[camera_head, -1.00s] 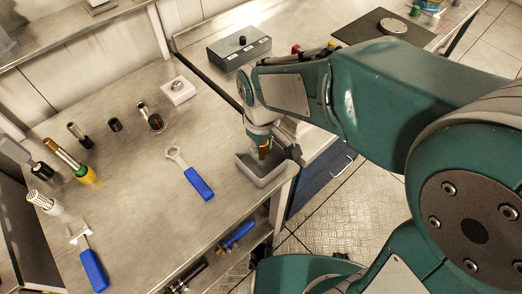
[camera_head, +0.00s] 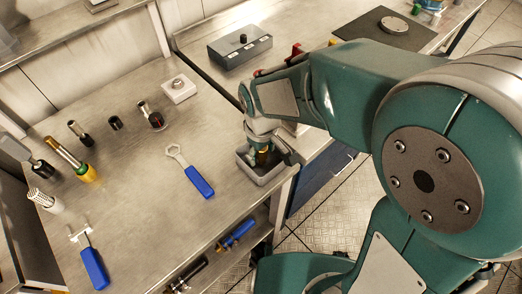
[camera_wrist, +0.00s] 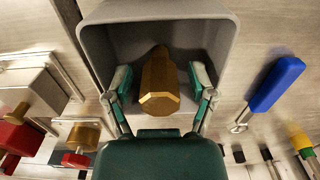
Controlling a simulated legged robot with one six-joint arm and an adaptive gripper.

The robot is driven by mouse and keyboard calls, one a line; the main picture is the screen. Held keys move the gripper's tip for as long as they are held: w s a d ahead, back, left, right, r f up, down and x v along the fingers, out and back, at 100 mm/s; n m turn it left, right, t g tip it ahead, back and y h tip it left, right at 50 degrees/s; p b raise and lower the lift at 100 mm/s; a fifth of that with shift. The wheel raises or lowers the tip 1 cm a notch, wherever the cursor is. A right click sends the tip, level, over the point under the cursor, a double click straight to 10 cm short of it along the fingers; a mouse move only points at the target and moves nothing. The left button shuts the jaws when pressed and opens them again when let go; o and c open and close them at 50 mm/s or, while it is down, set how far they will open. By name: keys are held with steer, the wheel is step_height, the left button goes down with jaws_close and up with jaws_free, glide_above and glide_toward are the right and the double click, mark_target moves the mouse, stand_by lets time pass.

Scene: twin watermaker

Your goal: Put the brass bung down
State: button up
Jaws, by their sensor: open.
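The brass bung (camera_wrist: 160,85) lies in the grey open tray (camera_wrist: 228,50) in the wrist view, its faceted end toward my gripper. My gripper (camera_wrist: 161,78) is open, with one green-padded finger on each side of the bung and a gap visible on both sides. In the head view, my gripper (camera_head: 266,151) reaches down into the tray (camera_head: 265,183) at the bench's right front corner. The bung (camera_head: 263,158) shows there only partly, between the fingers. Its underside and its contact with the tray floor are hidden.
A blue-handled ring spanner (camera_head: 198,182) lies left of the tray. Several fittings stand farther left, with a second blue-handled tool (camera_head: 94,268) in front. A white block (camera_head: 179,90) and a grey control box (camera_head: 239,51) are behind. The bench between is clear.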

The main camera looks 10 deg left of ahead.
step_height(320, 180, up, 12)
steer(key=shift+r, duration=0.15)
stand_by(0.4)
steer(key=s+d+r+m+t, duration=0.1)
steer(key=s+d+m, duration=0.3)
steer(key=d, duration=0.6)
steer(key=s+d+r+m+t, duration=0.2)
steer(key=s+d+m+t, duration=0.2)
steer(key=d, duration=0.6)
steer(key=shift+s+d+r+m+t, duration=0.2)
steer(key=shift+r+m+t, duration=0.1)
steer(key=shift+m, duration=0.7)
steer(key=shift+d, duration=0.1)
